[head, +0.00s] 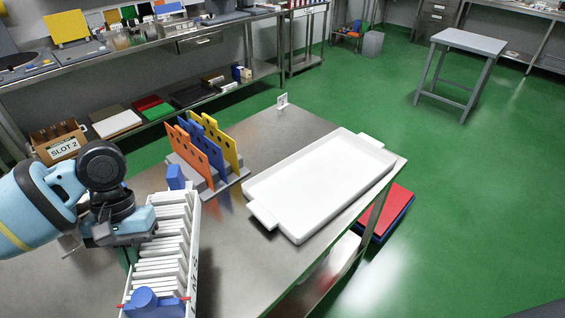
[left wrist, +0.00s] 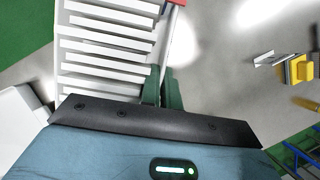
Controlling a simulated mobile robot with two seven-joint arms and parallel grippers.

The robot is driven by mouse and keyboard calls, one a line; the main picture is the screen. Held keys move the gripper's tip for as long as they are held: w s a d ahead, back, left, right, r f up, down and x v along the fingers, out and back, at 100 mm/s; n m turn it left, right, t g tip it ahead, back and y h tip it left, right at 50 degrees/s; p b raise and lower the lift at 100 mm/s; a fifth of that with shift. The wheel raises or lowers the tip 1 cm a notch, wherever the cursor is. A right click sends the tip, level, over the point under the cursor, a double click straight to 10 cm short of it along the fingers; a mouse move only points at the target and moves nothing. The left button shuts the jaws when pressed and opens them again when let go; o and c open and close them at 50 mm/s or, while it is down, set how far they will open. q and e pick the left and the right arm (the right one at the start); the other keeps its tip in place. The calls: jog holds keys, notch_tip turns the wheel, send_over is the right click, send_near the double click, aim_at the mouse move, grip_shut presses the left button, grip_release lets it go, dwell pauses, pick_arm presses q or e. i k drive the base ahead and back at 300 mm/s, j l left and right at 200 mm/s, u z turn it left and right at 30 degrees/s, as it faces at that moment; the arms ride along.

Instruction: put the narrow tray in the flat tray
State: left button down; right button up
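The narrow tray (head: 192,262) is a long white rack with several white cross slats and blue pieces at both ends. It is at the front left of the steel table; its slats (left wrist: 108,40) show in the left wrist view. My left gripper (head: 130,258) is at its left long side. Its green fingers (left wrist: 161,88) are close together with the thin side wall between them. The fingertips are partly hidden. The flat tray (head: 320,182) is white, shallow and empty, with a handle at each end, to the right on the same table. My right gripper is not in view.
A grey stand (head: 232,182) with orange, blue and yellow plates stands behind the narrow tray, left of the flat tray. Bare steel table (head: 245,240) lies between the two trays. A small white sign (head: 282,101) stands at the far edge. A SLOT 2 box (head: 62,143) is at the left.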

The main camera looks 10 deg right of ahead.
aim_at(317, 174)
jog(key=i+l+z, duration=0.25)
jog(key=i+l, duration=0.3)
jog(key=i+l+z, duration=0.3)
jog(key=i+l, duration=0.25)
